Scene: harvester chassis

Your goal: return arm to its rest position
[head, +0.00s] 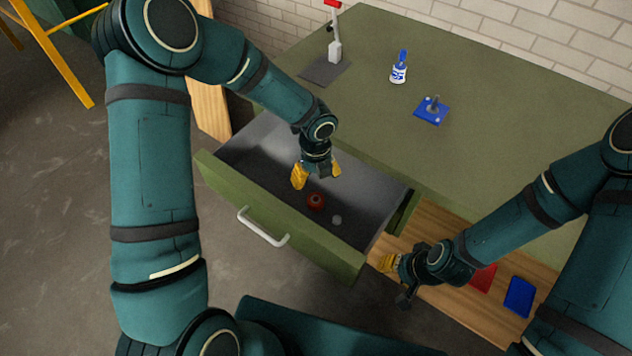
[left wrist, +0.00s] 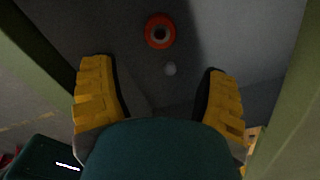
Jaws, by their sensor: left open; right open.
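My left gripper (head: 316,174) is open and empty, over the open drawer (head: 232,193) of the green workbench. In the left wrist view its two yellow fingers (left wrist: 160,98) are spread apart.
On the green benchtop (head: 480,80) are a red-handled lever stand (head: 335,48), a blue-and-white bottle (head: 399,68) and a blue plate with a post (head: 432,109). A red bin (head: 484,278) and a blue bin (head: 519,296) sit on the wooden shelf (head: 440,225). The drawer front (head: 280,221) juts out.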

